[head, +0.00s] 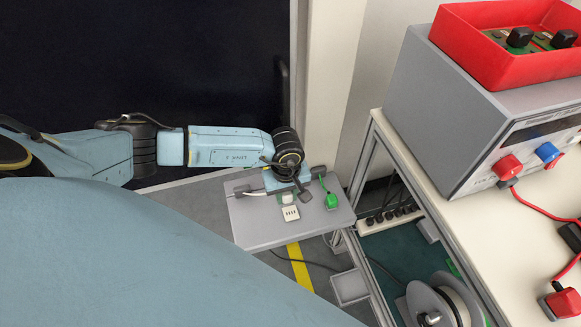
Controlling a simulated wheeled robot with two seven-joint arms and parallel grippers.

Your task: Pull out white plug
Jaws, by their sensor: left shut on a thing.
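A white plug (286,197) shows at the end of my left gripper (286,194), above a grey box top (246,228). My left arm comes in from the left, and its gripper is shut on the white plug. The fingers and wrist hide most of the plug. A white slotted socket (291,213) lies on the box top just in front of it. I cannot tell whether the plug touches a socket. My right gripper is not in view.
A grey instrument (440,110) with a red tray (500,20) on top stands on a bench at the right. A power strip (390,220) and a cable reel (437,303) sit lower on its frame. A yellow floor stripe (299,266) runs below the box.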

